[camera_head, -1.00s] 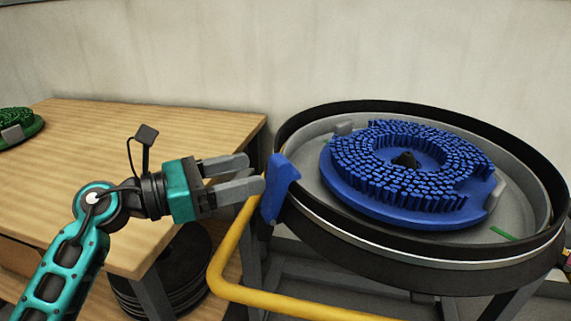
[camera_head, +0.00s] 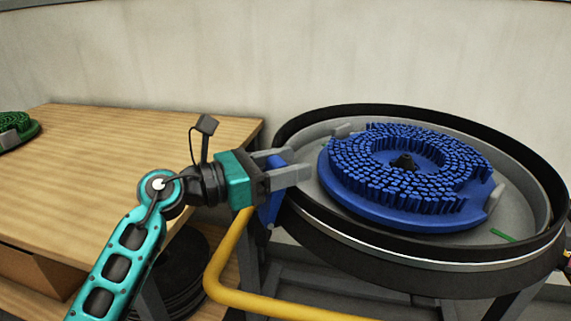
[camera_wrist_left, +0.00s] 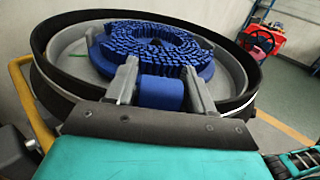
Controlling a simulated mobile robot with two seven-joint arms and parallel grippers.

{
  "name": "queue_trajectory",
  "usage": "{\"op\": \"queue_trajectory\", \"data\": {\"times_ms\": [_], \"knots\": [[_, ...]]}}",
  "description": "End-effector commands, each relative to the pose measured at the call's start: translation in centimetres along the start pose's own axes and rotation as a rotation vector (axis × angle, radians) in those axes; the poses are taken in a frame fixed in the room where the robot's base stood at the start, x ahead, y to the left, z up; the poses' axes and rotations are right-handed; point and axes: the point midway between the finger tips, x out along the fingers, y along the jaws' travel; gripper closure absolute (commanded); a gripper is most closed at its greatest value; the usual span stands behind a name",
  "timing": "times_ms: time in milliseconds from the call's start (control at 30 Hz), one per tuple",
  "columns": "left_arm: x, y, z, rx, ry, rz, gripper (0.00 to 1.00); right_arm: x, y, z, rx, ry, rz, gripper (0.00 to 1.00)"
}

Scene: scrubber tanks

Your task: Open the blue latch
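The blue latch (camera_head: 268,212) is on the near left rim of the round scrubber tank (camera_head: 345,225). In the left wrist view the latch (camera_wrist_left: 160,93) shows between the two grey fingers of the gripper (camera_wrist_left: 161,82). The fingers are spread, one on each side of the latch. I cannot tell whether either finger touches it. A blue round brush (camera_head: 400,215) with dense bristles lies inside the tank. My right gripper is not in view.
A yellow bar (camera_head: 230,262) curves below the latch, close under my left arm. A wooden table (camera_head: 110,160) stands at the left with a green brush (camera_head: 15,128) on it. A red object (camera_wrist_left: 264,38) shows behind the tank in the left wrist view.

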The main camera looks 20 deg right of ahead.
Motion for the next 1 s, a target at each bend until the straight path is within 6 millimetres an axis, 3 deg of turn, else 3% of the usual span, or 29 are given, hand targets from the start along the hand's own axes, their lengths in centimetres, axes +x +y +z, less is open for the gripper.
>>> {"op": "queue_trajectory", "data": {"times_ms": [67,533,1000], "knots": [[-0.02,0.00,0.00,0.000,0.000,0.000,0.55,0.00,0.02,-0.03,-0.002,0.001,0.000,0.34],[-0.03,0.00,-0.02,0.000,0.000,0.000,1.00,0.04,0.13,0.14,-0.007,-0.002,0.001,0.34],[-0.45,0.04,0.14,0.000,0.002,0.000,1.00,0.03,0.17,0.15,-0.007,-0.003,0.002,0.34]]}}
